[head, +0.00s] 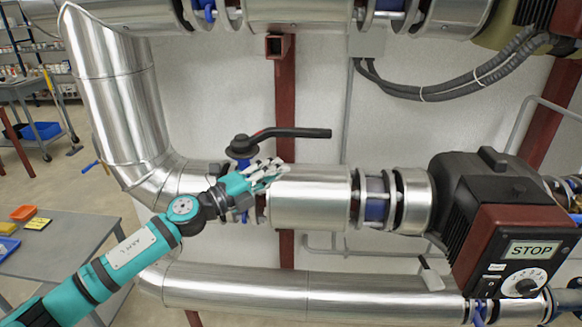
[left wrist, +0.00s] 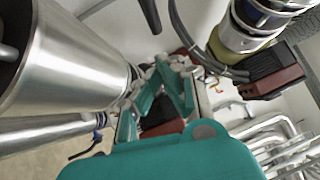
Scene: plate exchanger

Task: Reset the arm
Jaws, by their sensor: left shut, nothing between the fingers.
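My left arm (head: 125,252) reaches in from the lower left, bent at the wrist. My left gripper (head: 268,172) is shut and empty. In the head view it overlaps the silver pipe's left end, just below the black valve lever (head: 290,133); whether it touches the pipe cannot be told. In the left wrist view the gripper's fingers (left wrist: 165,75) point away from the camera, close beside a large silver pipe (left wrist: 75,55). My right gripper is in neither view.
Insulated pipes run above and below the gripper, with an elbow pipe (head: 118,95) at the left. A pump with a STOP display (head: 531,249) is at the right. A grey table (head: 75,243) with small trays stands at the lower left.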

